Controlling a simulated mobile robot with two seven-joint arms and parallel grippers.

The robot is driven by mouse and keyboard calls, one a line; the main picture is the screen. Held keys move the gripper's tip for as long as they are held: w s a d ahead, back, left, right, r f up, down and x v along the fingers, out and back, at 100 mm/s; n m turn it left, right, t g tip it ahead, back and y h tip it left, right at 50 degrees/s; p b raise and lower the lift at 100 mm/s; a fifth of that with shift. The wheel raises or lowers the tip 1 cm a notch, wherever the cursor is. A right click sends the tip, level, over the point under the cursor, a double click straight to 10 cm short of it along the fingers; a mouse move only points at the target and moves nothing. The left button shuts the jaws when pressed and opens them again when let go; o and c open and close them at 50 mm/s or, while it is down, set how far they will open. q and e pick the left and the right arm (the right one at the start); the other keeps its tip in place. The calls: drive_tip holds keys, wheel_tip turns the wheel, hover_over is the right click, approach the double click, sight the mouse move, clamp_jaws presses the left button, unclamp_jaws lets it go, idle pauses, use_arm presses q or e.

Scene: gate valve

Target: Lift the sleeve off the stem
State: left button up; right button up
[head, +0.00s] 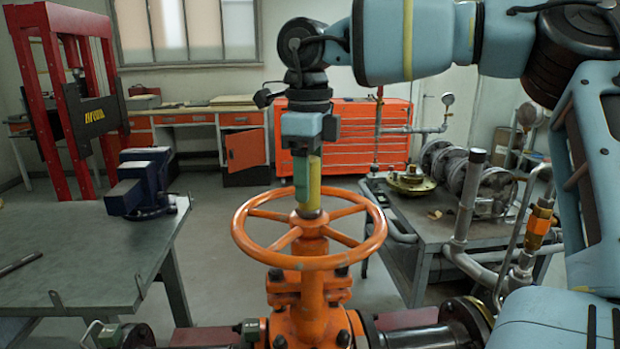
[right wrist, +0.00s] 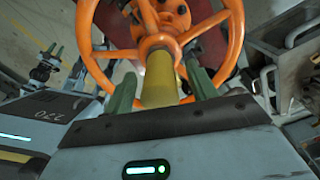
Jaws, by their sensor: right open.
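The yellow sleeve (head: 314,185) stands upright over the stem at the hub of the orange handwheel (head: 243,239). The stem itself is hidden. My right gripper (head: 307,186) points straight down above the wheel, its green fingers beside the sleeve. In the right wrist view the sleeve (right wrist: 160,84) lies between the two green fingers of my right gripper (right wrist: 161,88), with a visible gap on each side. The gripper is open, and I see no grip on the sleeve. The orange valve body (head: 312,300) is below the wheel.
A steel bench (head: 80,250) with a blue vise (head: 140,184) stands at the left. A bench with pipes and flanges (head: 470,180) is close on the right. An orange tool cabinet (head: 350,135) and red press (head: 45,80) are behind. Space above the sleeve is taken by my right arm.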

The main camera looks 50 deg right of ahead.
drive_tip(key=c, duration=1.1)
drive_tip(key=shift+o, duration=0.2)
drive_tip(key=shift+r, duration=5.05)
